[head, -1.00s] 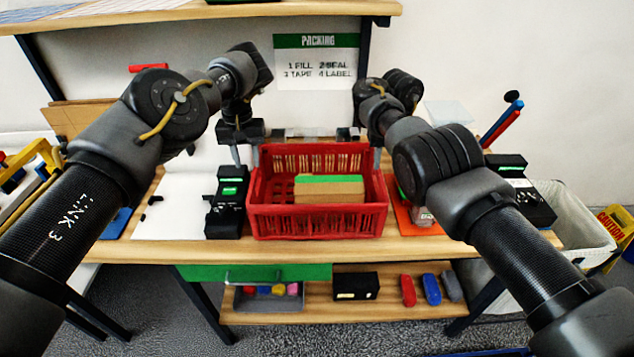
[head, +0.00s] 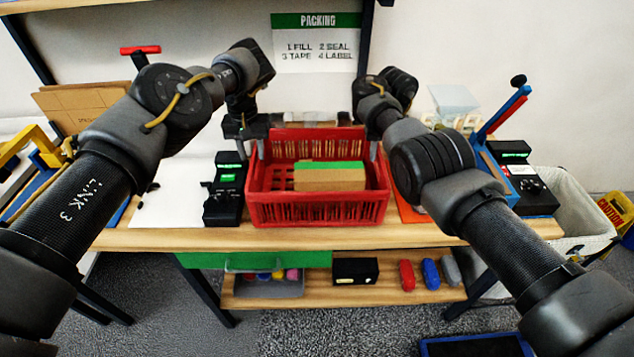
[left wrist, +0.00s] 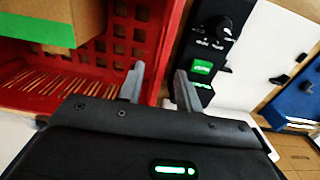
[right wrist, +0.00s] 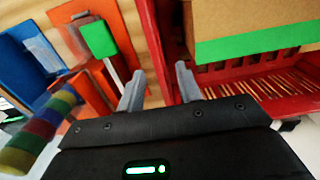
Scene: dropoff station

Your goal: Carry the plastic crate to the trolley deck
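The red plastic crate (head: 318,213) stands upright on the wooden table, holding a brown box with a green top (head: 329,177). My left gripper (head: 252,148) is at the crate's left wall, and my right gripper (head: 373,150) is at its right wall. In the left wrist view my left fingers (left wrist: 160,80) stand on either side of the crate wall (left wrist: 168,40), with a gap between them. In the right wrist view my right fingers (right wrist: 159,80) also straddle a wall (right wrist: 160,35), apart. The trolley deck is not clearly identifiable.
Black devices (head: 225,190) (head: 524,185) flank the crate. An orange tray with tools (right wrist: 95,45) lies close to its right side. Below is a shelf (head: 310,300) with small items. A blue-rimmed thing (head: 480,345) shows at the bottom right on the floor.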

